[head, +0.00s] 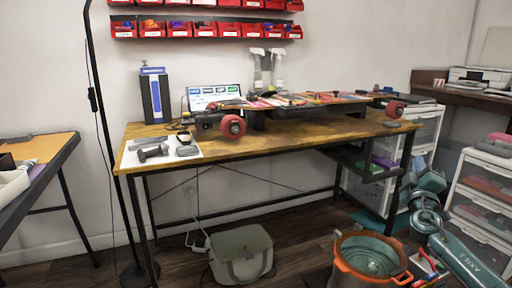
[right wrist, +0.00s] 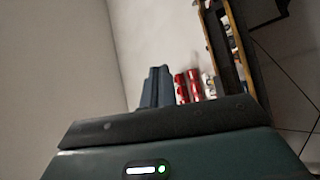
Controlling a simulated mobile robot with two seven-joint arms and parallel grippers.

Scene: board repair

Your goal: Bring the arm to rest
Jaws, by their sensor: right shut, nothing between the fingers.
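My right arm (head: 466,262) shows in teal at the lower right of the head view, folded beside the workbench's right end. Its fingertips cannot be made out there. In the right wrist view my right gripper (right wrist: 156,70) has its two fingers together, shut and empty. The gripper's dark and teal body, with a small lit indicator, fills the bottom of that view. My left gripper is not in the head view.
A wooden workbench (head: 270,143) carries a skateboard with a red wheel (head: 232,127), tools and a blue box (head: 155,96). A bucket (head: 345,272) and a green-grey bag (head: 241,255) stand on the floor. White drawers (head: 484,190) stand at right, near my arm.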

